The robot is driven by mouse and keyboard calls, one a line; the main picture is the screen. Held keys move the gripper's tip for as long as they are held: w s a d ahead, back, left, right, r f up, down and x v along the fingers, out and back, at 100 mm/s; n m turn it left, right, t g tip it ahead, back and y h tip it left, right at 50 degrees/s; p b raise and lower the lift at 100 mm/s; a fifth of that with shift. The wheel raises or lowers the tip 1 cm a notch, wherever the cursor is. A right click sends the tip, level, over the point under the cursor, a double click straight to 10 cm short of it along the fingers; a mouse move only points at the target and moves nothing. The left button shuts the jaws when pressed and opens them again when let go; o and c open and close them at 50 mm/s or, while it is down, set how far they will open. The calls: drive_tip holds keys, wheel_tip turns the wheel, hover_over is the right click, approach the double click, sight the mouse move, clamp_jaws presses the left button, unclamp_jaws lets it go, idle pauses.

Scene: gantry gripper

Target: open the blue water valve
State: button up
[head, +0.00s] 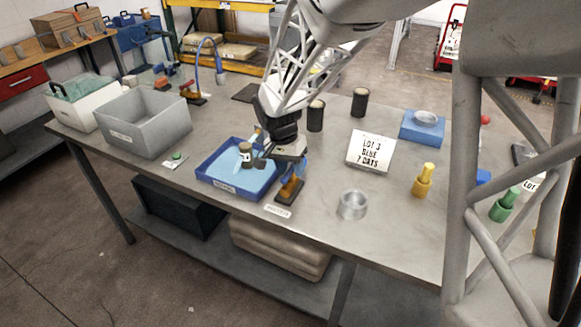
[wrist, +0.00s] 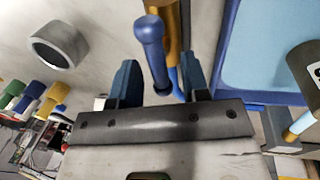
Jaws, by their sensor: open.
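The blue water valve (head: 291,189) stands on a small dark base near the table's front edge, right of the blue tray. It has a brass body and a blue lever. My gripper (head: 288,160) is just above it and partly hides it in the head view. In the wrist view my gripper (wrist: 162,80) is open, with its two blue-grey fingers apart. The valve's blue lever (wrist: 151,45) with its rounded end reaches between the fingers, and the brass body shows behind it. I cannot tell whether either finger touches the lever.
Yellow (head: 423,181) and green (head: 505,205) fittings stand farther right. A grey bin (head: 144,122) is at left.

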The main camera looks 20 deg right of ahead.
drive_tip(key=shift+r, duration=0.15)
wheel_tip(320, 180, up, 7)
drive_tip(key=w+a, duration=0.1)
drive_tip(key=shift+r, duration=0.2)
idle(0.6)
drive_tip(key=s+r+n+t, duration=0.1)
drive_tip(key=s+r+n, duration=0.1)
drive_tip(key=s, duration=0.6)
drive_tip(key=s+a+r+n+t+y, duration=0.1)
drive_tip(key=s+r+n, duration=0.2)
drive_tip(key=s, duration=0.6)
drive_tip(key=s+a+r+n+t, duration=0.1)
drive_tip(key=s+r+n+t, duration=0.1)
drive_tip(key=s, duration=0.7)
drive_tip(key=shift+a+r+n+y, duration=0.2)
drive_tip(key=shift+n+y, duration=0.1)
drive_tip(key=shift+n, duration=0.5)
